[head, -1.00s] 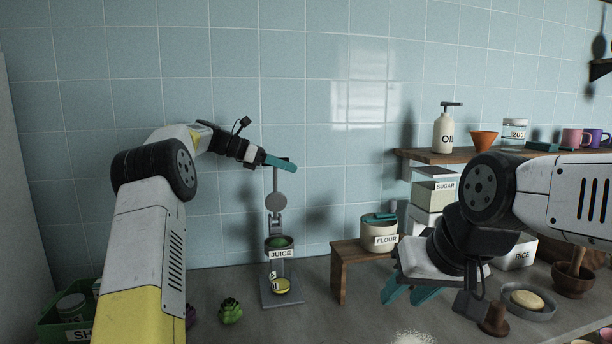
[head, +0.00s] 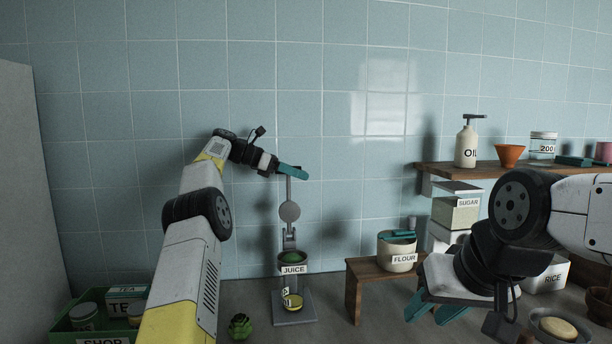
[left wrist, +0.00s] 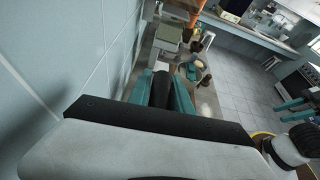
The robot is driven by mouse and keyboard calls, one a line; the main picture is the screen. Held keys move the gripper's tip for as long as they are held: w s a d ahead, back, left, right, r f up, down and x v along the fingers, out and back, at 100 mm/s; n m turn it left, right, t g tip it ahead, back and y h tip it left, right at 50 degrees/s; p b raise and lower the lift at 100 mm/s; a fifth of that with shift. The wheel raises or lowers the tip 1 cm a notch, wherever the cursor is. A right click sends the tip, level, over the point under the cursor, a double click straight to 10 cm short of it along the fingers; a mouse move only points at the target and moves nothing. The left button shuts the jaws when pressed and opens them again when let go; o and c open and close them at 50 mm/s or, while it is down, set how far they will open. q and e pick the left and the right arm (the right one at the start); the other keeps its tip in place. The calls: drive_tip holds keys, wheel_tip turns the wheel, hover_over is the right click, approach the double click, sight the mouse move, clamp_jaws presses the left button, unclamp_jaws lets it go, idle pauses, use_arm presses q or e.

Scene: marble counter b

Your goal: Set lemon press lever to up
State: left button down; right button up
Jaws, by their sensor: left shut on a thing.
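The lemon press (head: 289,211) stands on the counter against the tiled wall, with a cup labelled JUICE (head: 293,268) on its column and a yellow-rimmed vessel (head: 292,302) on its base. Something green sits in the cup. Its lever points up from the grey disc to a dark grip. My left gripper (head: 290,171) is shut on the lever's grip at the top. In the left wrist view the dark lever grip (left wrist: 162,88) lies between the teal fingers. My right gripper (head: 436,310) is at the right, above the counter, its teal fingers apart and nothing seen between them.
A wooden stand (head: 376,276) with a FLOUR canister (head: 397,251) is right of the press. A wooden shelf (head: 500,169) holds an oil bottle (head: 466,143). A green crate (head: 62,322) stands at the left; a green vegetable (head: 240,326) lies nearer the press.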

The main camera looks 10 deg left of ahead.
use_arm(q)
drive_tip(key=shift+w+f, duration=0.1)
drive_tip(key=shift+w, duration=0.05)
idle(0.5)
drive_tip(key=c, duration=1.2)
unclamp_jaws()
drive_tip(key=shift+o, duration=0.2)
drive_tip(key=shift+s, duration=0.2)
